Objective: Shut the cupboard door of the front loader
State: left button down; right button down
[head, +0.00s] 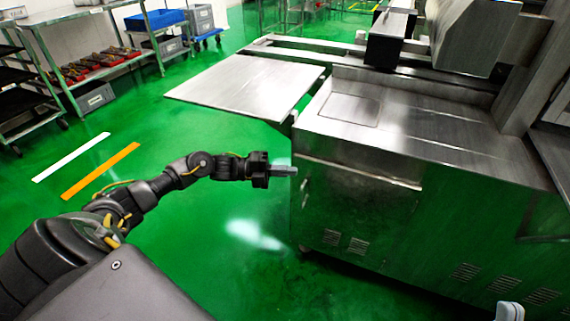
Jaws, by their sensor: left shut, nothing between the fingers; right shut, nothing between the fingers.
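The front loader (445,215) is a steel machine on the right with a flat metal top. Its cupboard door (355,208) is the left panel of the front, with a small handle near its left edge and vents low down. A bright strip runs along its top edge. It looks nearly flush, but I cannot tell whether a gap remains. My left gripper (284,170) is shut and empty, just left of the door's left edge; I cannot tell if it touches. The tip of my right gripper (509,311) shows at the bottom right edge, shut; the rest is out of view.
A flat steel plate (248,85) juts left from the machine above floor height. Steel shelves (150,40) with bins and trays stand at the back left. The green floor (215,215) in front of the door's left side is clear, with white and orange stripes farther left.

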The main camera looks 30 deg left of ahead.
pick_arm(q)
jog(key=v, duration=1)
pick_arm(e)
jog(key=shift+s+a+f+g, duration=0.1)
jog(key=shift+a+f+g, duration=0.15)
jog(key=shift+a+g, duration=0.15)
pick_arm(q)
jog(key=shift+s+f, duration=0.1)
